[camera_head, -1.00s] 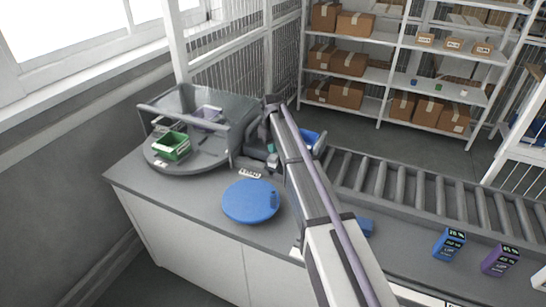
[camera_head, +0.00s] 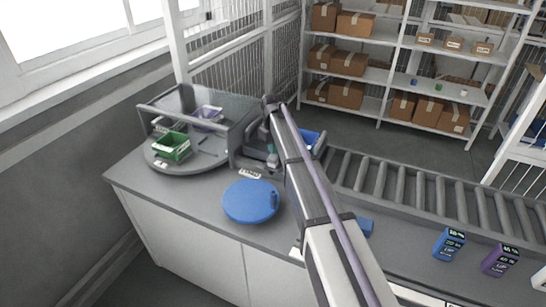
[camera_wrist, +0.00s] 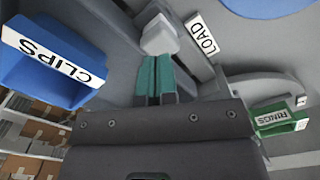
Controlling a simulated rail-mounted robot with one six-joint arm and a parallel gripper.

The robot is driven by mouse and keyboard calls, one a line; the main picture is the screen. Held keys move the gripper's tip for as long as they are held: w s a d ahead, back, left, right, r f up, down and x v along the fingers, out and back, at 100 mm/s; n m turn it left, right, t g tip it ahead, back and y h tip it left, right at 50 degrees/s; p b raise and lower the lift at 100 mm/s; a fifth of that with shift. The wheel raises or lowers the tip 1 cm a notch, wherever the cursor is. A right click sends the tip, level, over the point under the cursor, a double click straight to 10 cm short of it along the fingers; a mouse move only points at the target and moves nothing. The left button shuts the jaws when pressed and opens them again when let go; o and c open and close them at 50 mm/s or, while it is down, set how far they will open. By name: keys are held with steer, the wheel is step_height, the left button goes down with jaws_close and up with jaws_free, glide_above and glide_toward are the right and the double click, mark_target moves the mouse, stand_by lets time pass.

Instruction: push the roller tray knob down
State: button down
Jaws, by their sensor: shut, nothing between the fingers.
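My gripper (camera_wrist: 155,78) is shut, with nothing between its teal fingers. In the wrist view its tips point at a pale grey block (camera_wrist: 158,38), which looks like the roller tray knob. The two look close in the picture, but I cannot tell whether they touch. The block is just left of the white LOAD label (camera_wrist: 203,35). In the head view my gripper (camera_head: 271,155) is over the counter, right of the LOAD label (camera_head: 250,173); my arm hides part of this area, and I cannot clearly make out the knob there.
A blue CLIPS bin (camera_wrist: 48,65) is left of my gripper in the wrist view. A green RINGS bin (camera_head: 171,147) stands on the round grey turntable under a clear guard. A flat blue disc (camera_head: 251,202) lies in front. The roller conveyor (camera_head: 420,190) runs right.

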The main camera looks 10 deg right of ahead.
mark_target(273, 157)
steer(key=shift+f, duration=0.1)
steer(key=shift+f+b, duration=1.9)
steer(key=shift+b, duration=0.1)
steer(key=shift+r, duration=0.1)
step_height(273, 157, up, 9)
steer(key=p, duration=0.9)
